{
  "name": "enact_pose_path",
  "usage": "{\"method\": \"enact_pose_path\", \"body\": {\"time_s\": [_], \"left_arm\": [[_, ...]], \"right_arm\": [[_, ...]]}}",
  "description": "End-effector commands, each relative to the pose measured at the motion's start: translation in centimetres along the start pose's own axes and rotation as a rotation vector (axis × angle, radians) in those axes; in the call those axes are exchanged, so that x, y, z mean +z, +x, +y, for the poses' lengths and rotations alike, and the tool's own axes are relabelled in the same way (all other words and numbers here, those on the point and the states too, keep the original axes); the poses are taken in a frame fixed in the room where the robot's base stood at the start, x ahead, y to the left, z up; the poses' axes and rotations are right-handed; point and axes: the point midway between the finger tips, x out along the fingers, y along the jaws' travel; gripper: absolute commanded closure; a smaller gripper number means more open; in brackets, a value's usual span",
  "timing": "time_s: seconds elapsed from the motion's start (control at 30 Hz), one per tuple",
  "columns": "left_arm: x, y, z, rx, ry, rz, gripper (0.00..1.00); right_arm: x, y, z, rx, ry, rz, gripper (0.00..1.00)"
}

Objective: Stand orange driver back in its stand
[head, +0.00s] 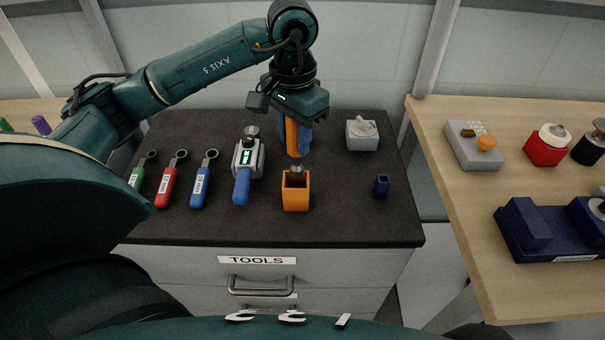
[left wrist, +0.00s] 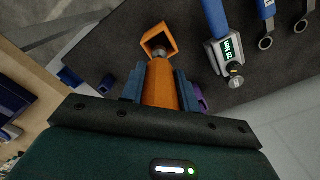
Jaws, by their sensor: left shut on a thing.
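The orange driver (head: 292,138) hangs upright in my left gripper (head: 293,122), which is shut on its handle. The driver's grey lower end is at the mouth of the orange stand (head: 296,194), a square open-topped box on the black mat. In the left wrist view the driver (left wrist: 160,85) lies between the gripper's blue fingers (left wrist: 158,90), and its grey tip overlaps the opening of the orange stand (left wrist: 154,38). I cannot tell how deep the tip is. My right gripper is not in view.
Green, red and blue wrenches (head: 200,185) lie farther left. A small navy holder (head: 381,186) and a grey block (head: 362,133) are to the right. Bare mat lies in front.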

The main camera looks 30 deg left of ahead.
Motion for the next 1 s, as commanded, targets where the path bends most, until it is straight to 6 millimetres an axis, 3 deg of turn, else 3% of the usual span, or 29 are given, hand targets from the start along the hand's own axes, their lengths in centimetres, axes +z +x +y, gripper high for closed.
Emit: {"method": "enact_pose_path", "body": {"time_s": [0.1,0.57,0.97,1.0], "left_arm": [[0.1,2.3,0.0,0.001,-0.002,-0.004,1.00],[0.1,7.4,0.0,0.001,-0.002,-0.002,1.00],[0.0,8.3,0.0,-0.001,-0.001,0.003,1.00],[0.0,8.1,0.0,0.000,-0.001,0.002,0.66]], "right_arm": [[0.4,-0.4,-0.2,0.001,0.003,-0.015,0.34],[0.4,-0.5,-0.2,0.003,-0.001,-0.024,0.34],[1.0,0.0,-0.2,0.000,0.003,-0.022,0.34],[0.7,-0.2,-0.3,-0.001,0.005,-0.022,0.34]]}}
